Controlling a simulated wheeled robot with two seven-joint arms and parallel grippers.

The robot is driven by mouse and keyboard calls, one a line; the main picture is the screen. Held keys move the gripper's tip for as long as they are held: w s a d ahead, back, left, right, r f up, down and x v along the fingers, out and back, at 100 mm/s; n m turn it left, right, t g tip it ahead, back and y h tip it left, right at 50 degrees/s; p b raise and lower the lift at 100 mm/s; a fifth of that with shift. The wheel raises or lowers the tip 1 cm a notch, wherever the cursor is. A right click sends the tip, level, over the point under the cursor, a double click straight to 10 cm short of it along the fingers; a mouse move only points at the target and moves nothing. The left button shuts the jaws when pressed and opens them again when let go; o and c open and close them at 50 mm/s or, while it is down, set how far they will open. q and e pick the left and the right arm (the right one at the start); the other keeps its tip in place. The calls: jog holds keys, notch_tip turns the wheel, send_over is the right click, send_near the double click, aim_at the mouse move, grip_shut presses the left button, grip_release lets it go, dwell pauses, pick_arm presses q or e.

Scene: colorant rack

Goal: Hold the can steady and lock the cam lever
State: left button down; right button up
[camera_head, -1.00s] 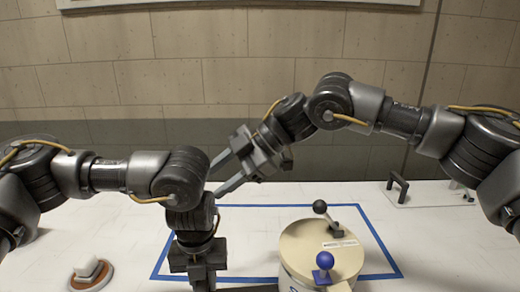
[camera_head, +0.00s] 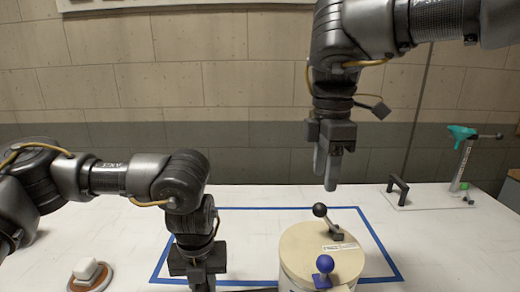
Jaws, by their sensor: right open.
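The can (camera_head: 297,256) is a round cream container near the bottom centre, its lower part cut off by the frame edge. On its lid stands a lever with a black ball knob (camera_head: 320,210), tilted up to the left from a dark base. A blue ball knob (camera_head: 323,264) on a blue base sits nearer the front of the lid. My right gripper (camera_head: 326,178) points down, open and empty, above and behind the can, apart from the black knob. My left gripper (camera_head: 200,283) points down left of the can; its fingertips are out of frame, so its grip cannot be seen.
A blue rectangle outline (camera_head: 380,248) marks the white table (camera_head: 100,225) around the can. A white block on a brown round base (camera_head: 91,273) stands at front left. A plate with a black handle (camera_head: 398,188) and a teal-topped post (camera_head: 462,160) stand at back right.

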aim_at(322, 204)
notch_tip(322, 204, down, 10)
jog(key=shift+r, duration=0.1)
dwell(0.4)
jog(key=c, duration=1)
jog(key=shift+d, duration=0.1)
